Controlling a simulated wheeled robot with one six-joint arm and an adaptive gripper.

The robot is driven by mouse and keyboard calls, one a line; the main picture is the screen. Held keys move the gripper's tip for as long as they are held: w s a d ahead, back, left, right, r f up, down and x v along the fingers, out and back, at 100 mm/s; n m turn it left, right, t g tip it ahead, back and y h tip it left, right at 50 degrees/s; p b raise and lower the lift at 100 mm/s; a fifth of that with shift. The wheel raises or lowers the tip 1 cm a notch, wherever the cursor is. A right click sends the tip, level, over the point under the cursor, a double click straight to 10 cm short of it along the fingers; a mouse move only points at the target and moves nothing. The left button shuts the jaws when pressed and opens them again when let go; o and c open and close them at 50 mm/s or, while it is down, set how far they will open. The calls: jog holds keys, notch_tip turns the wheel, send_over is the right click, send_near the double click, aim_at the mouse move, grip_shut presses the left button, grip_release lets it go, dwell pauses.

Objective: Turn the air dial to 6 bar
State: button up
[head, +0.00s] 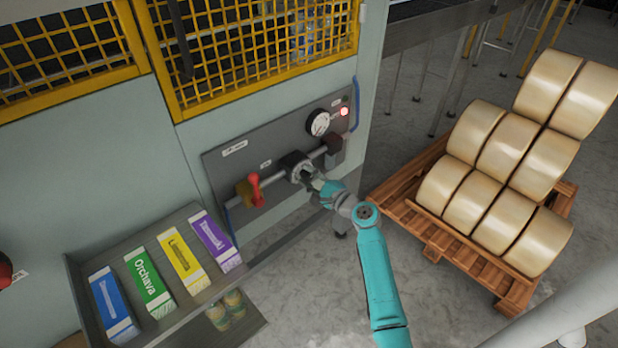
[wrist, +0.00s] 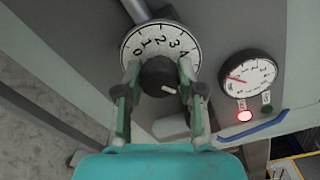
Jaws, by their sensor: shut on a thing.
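The air dial (head: 296,165) sits on the grey panel of the machine, with a white scale ring (wrist: 162,39) and a black knob (wrist: 158,72). In the wrist view the digits 0 to 4 show; the rest of the ring is hidden by the knob and fingers. A white mark on the knob points to the lower right, away from the visible digits. My gripper (wrist: 159,84) is shut on the knob, one finger on each side. The pressure gauge (wrist: 247,78) has a red needle pointing left; its figures are too small to read. It also shows in the head view (head: 318,123).
A red lamp (wrist: 245,116) glows by the gauge; a green one (wrist: 267,109) looks dark. A red lever valve (head: 254,189) is left of the dial. A tray (head: 78,272) of coloured cartons is lower left. A pallet (head: 432,248) of rolls stands right.

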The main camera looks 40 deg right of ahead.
jog(key=shift+m, duration=0.5)
jog(key=o, duration=1.1)
jog(key=shift+o, duration=0.2)
jog(key=s, duration=1.2)
jog(key=shift+d+r, duration=0.15)
jog(key=shift+d, duration=0.2)
